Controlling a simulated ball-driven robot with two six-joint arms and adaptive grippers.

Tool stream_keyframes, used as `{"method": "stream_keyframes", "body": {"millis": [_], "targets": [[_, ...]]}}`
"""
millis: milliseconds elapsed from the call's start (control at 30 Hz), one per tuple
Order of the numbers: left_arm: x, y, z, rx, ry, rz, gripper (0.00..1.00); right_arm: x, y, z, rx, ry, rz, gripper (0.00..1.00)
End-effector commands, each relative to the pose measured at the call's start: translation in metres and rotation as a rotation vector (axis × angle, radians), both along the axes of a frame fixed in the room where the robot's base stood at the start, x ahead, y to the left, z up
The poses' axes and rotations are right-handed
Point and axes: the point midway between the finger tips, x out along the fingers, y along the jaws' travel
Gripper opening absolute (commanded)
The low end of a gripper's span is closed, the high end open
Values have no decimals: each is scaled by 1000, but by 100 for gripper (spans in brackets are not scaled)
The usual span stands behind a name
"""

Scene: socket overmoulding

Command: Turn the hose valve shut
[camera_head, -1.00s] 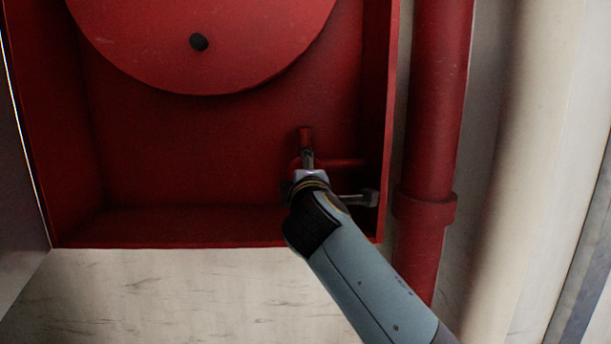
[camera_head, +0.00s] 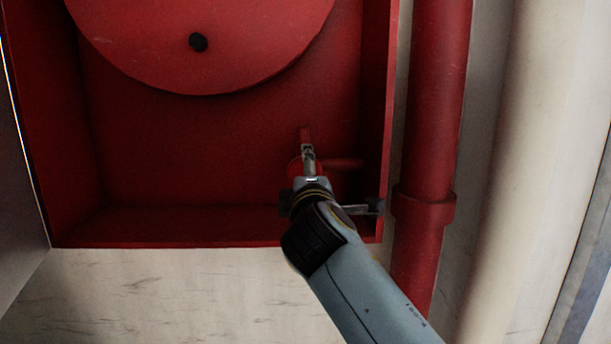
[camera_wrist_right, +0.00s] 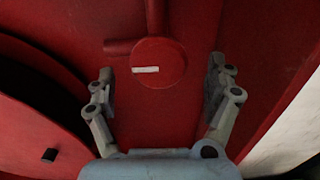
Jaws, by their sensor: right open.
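The hose valve (camera_wrist_right: 160,72) is a round red knob with a short white mark, seen face-on in the right wrist view. The mark lies level there, running left from near the knob's middle. In the head view only a red edge of the valve (camera_head: 294,168) shows beside my gripper. My right gripper (camera_wrist_right: 160,85) is open, with one finger on each side of the knob and visible gaps between. In the head view, one finger of my right gripper (camera_head: 309,172) points up over the valve; the other is hidden. My left gripper is not in view.
Red pipe stubs (camera_head: 345,163) run up and right from the valve inside a red cabinet (camera_head: 200,228). The hose reel disc (camera_head: 240,55) is above. The cabinet's right wall (camera_head: 383,120) is close by. A thick red pipe (camera_head: 432,120) stands outside it.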

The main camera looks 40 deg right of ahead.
Motion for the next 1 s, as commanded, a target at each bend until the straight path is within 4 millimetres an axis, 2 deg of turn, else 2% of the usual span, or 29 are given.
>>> {"method": "stream_keyframes", "body": {"millis": [100,300,833,933,1000], "targets": [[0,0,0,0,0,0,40,-19,11,-1,4,2,-1,87],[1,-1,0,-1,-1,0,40,-34,21,-1,1,2,-1,87],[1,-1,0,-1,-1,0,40,-35,21,-1,2,2,-1,87],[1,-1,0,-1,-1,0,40,-44,16,-12,64,14,-13,87],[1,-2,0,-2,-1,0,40,-61,8,-34,182,37,-37,87]]}}
